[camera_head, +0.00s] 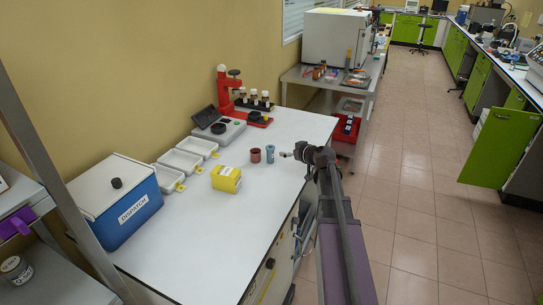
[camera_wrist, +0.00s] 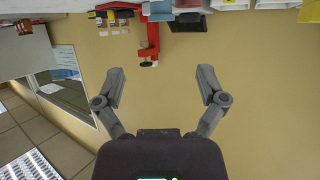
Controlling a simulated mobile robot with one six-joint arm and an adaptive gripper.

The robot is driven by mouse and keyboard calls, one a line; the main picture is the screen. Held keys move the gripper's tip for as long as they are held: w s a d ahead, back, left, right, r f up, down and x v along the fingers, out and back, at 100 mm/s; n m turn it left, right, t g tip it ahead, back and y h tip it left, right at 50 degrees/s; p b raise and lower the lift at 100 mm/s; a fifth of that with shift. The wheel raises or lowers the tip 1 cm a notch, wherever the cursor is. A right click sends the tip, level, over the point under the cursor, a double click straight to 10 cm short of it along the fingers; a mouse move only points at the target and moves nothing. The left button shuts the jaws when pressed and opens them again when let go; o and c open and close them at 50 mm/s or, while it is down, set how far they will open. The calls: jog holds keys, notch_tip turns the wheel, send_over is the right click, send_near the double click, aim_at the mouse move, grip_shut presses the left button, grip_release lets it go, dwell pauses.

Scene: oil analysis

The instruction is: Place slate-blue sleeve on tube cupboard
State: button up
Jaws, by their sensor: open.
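The slate-blue sleeve (camera_head: 270,153) stands upright on the white bench, near its right edge, just right of a dark red sleeve (camera_head: 256,155). My gripper (camera_head: 287,154) is at the bench's right edge, a little right of the blue sleeve and apart from it. In the wrist view my gripper (camera_wrist: 161,84) is open, with nothing between its fingers and the tan wall behind. The sleeve is not seen in the wrist view. I cannot tell which piece of furniture is the tube cupboard.
A yellow box (camera_head: 226,178), white trays (camera_head: 181,161), a balance (camera_head: 219,130), a red stand (camera_head: 224,95) and a blue dispatch box (camera_head: 120,205) stand on the bench. Several capped vials (camera_head: 254,97) are behind. An open green door (camera_head: 500,147) juts into the aisle. The tiled floor (camera_head: 415,190) is clear.

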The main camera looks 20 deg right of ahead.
jog(key=b, duration=0.3)
send_near(269, 147)
jog(key=x, duration=0.3)
jog(key=shift+d+f, duration=0.1)
jog(key=shift+f, duration=0.05)
jog(key=shift+w+f, duration=0.1)
jog(key=shift+w, duration=0.3)
jog(key=shift+w, duration=0.1)
jog(key=shift+a+b+x, duration=0.1)
jog(key=shift+b+x, duration=0.45)
jog(key=shift+x, duration=0.75)
jog(key=shift+a+b+x, duration=0.15)
jog(key=shift+b+x, duration=0.35)
jog(key=shift+x, duration=0.75)
grip_shut()
jog(key=shift+r, duration=0.2)
